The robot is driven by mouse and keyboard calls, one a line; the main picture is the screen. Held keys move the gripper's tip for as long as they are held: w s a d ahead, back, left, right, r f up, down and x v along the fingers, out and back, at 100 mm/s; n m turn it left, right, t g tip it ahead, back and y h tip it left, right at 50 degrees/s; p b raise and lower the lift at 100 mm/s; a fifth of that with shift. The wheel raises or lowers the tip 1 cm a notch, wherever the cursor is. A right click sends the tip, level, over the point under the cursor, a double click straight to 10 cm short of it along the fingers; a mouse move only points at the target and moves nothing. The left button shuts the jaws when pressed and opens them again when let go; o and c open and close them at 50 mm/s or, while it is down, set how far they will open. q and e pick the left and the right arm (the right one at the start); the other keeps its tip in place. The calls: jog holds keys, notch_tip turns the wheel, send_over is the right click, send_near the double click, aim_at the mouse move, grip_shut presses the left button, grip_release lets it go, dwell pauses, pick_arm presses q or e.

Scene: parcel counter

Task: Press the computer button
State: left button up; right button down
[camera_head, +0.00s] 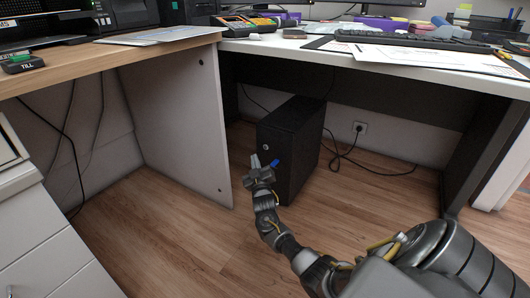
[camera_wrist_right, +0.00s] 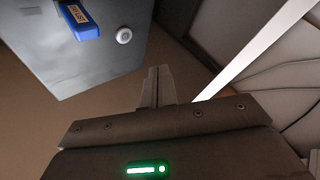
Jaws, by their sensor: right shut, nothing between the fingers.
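The computer (camera_head: 296,146) is a black tower standing on the wooden floor under the desk. Its round light button (camera_head: 266,148) is high on the front face. The button also shows in the right wrist view (camera_wrist_right: 124,35), beside a blue USB stick (camera_wrist_right: 80,20) plugged into the front; the stick also shows in the head view (camera_head: 275,163). My right gripper (camera_head: 259,161) is in front of the tower, just below the button in the head view. In the wrist view its fingers (camera_wrist_right: 158,72) are together and empty, apart from the button. My left gripper is out of view.
The white desk (camera_head: 400,61) above holds a keyboard, papers and office items. A wooden-topped counter (camera_head: 120,56) with a side panel stands at left. A cable runs from the tower to a wall socket (camera_head: 360,127). The floor before the tower is clear.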

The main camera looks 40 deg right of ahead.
aim_at(263, 146)
jog(key=shift+w+d+b, duration=0.25)
jog(key=shift+d+b, duration=0.05)
jog(key=shift+d, duration=0.55)
jog(key=shift+w+d+b, duration=0.25)
jog(key=shift+d+b, duration=0.1)
jog(key=shift+d, duration=0.45)
jog(key=shift+w+d+b, duration=0.25)
jog(key=shift+d+b, duration=0.05)
jog(key=shift+d, duration=0.55)
jog(key=shift+d, duration=0.1)
jog(key=shift+w+d, duration=0.15)
jog(key=shift+d, duration=0.1)
jog(key=shift+w+d+r, duration=0.1)
jog(key=shift+d, duration=0.5)
dwell(0.9)
jog(key=shift+a, duration=0.1)
jog(key=shift+s+a+p, duration=0.25)
jog(key=shift+a+p, duration=0.2)
jog(key=shift+a, duration=0.35)
